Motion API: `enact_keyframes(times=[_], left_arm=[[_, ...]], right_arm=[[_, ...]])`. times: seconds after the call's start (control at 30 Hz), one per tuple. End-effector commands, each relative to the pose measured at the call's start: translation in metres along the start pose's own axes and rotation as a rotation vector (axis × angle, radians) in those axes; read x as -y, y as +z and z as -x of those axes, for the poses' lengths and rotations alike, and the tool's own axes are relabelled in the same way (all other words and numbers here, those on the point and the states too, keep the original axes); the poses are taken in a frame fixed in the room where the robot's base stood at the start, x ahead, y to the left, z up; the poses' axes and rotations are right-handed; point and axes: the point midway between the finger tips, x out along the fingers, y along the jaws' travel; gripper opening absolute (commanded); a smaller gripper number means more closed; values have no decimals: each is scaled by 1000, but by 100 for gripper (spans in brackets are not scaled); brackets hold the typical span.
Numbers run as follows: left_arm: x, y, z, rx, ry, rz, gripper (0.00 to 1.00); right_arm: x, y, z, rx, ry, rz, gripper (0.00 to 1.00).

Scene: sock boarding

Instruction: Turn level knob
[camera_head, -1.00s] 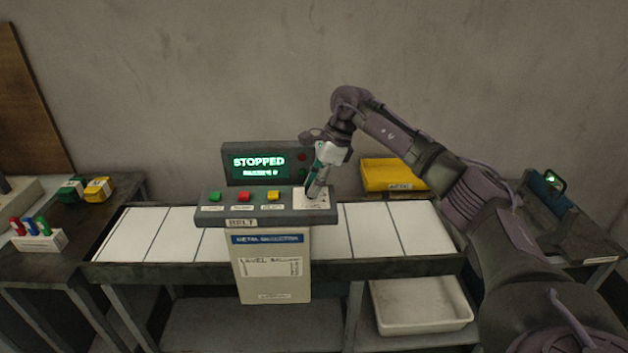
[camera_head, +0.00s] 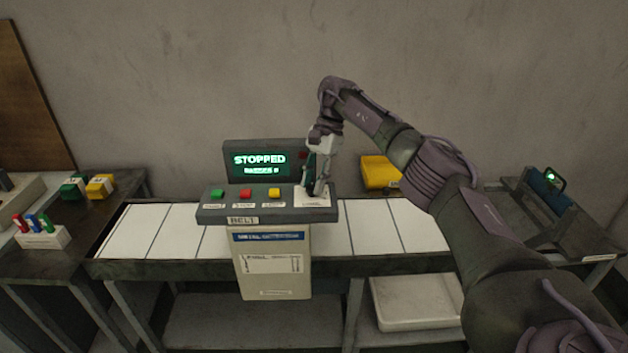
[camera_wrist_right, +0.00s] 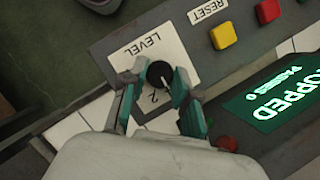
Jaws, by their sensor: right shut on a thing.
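The level knob (camera_wrist_right: 159,75) is round and black with a white pointer line. It sits on a white plate (camera_wrist_right: 140,52) marked LEVEL, with a figure 2 beside the knob. My right gripper (camera_wrist_right: 158,82) has its two fingers on either side of the knob and is shut on it. In the head view my right gripper (camera_head: 316,188) points down at the right end of the grey control panel (camera_head: 225,215) and hides the knob. The screen (camera_head: 259,164) reads STOPPED. My left gripper is in neither view.
Green (camera_head: 217,193), red (camera_head: 245,194) and yellow (camera_head: 273,192) buttons sit left of the level plate. The white belt (camera_head: 375,230) runs behind the panel. A yellow bin (camera_head: 378,172) stands behind the belt, and a white tray (camera_head: 415,305) is on the shelf below.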

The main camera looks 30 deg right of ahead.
Motion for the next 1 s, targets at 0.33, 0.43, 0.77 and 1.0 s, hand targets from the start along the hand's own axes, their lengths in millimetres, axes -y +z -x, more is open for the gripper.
enact_keyframes(times=[0.33, 0.43, 0.77, 1.0], left_arm=[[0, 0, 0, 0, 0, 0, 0], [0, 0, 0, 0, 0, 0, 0], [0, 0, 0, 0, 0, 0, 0], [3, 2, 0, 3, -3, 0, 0]], right_arm=[[1, 0, 1, -2, 3, 17, 0], [1, 0, 1, -2, 3, 17, 0], [0, 0, 0, -1, 5, 16, 55], [1, 0, 4, -1, 5, 15, 55]])
